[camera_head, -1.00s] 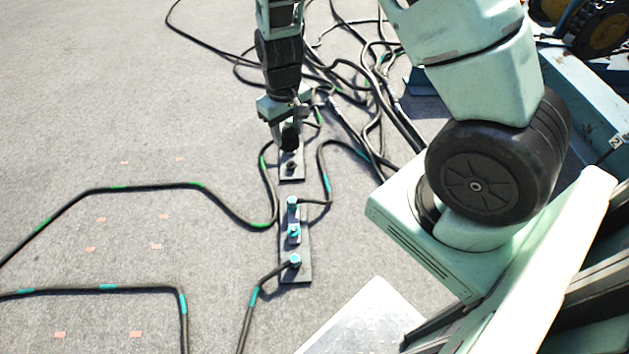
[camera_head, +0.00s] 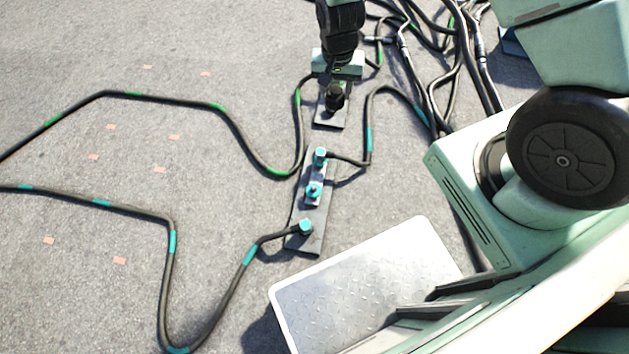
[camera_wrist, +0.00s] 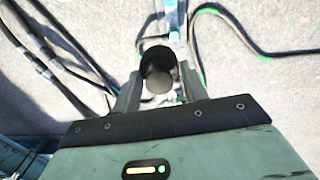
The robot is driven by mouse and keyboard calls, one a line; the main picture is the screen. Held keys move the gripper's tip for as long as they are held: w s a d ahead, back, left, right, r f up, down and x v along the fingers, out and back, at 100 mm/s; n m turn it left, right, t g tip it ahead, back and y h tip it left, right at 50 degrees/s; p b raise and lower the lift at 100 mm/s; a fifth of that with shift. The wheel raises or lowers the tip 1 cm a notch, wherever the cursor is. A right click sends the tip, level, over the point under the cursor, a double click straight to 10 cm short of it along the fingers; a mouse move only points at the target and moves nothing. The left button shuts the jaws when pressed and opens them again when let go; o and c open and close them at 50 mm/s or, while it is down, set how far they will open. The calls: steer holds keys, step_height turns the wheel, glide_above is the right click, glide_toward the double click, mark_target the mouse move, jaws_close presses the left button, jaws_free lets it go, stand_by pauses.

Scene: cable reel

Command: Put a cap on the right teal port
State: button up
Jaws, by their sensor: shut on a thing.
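My gripper (camera_head: 335,88) is shut on a black round cap (camera_wrist: 158,66), seen between the two fingers in the wrist view. In the head view the dark cap (camera_head: 335,97) shows over or just above the far dark plate (camera_head: 328,121); the exact gap cannot be told. A nearer dark plate (camera_head: 317,232) carries teal-marked fittings: one at its far end (camera_head: 320,157), one in the middle (camera_head: 314,190) and one at its near end (camera_head: 306,228). Black cables with teal bands meet the far and near fittings. The middle one has no cable visible. My gripper is beyond these fittings.
A green-banded cable (camera_head: 216,107) loops left of the plates. A teal-banded cable (camera_head: 172,240) lies at the lower left. Tangled cables (camera_head: 455,60) lie at the upper right. A metal tread plate (camera_head: 365,285) is at the bottom. Grey floor at left is mostly clear.

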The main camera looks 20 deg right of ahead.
steer(key=s+a+f+m+b, duration=0.1)
steer(key=a+f+m+b, duration=0.1)
steer(key=f+b, duration=0.5)
steer(key=a+f+m+b, duration=0.2)
steer(key=f+b, duration=0.5)
steer(key=f, duration=0.9)
steer(key=s+a+f+m+b, duration=0.1)
steer(key=a+f+m+b, duration=0.2)
steer(key=f+b, duration=0.4)
steer(key=shift+s+f+m+b, duration=0.15)
steer(key=shift+f+m, duration=0.15)
steer(key=shift+f, duration=0.9)
steer(key=shift+s+f+m+b, duration=0.15)
steer(key=shift+f+m, duration=0.15)
steer(key=shift+f, duration=0.85)
steer(key=shift+c, duration=0.2)
steer(key=b, duration=0.6)
glide_above(314, 187)
step_height(314, 187, down, 6)
steer(key=shift+f, duration=0.25)
steer(key=shift+f+b, duration=0.55)
steer(key=shift+f, duration=0.4)
steer(key=shift+p, duration=0.5)
steer(key=shift+f, duration=0.3)
steer(key=o, duration=1.2)
steer(key=shift+r, duration=0.1)
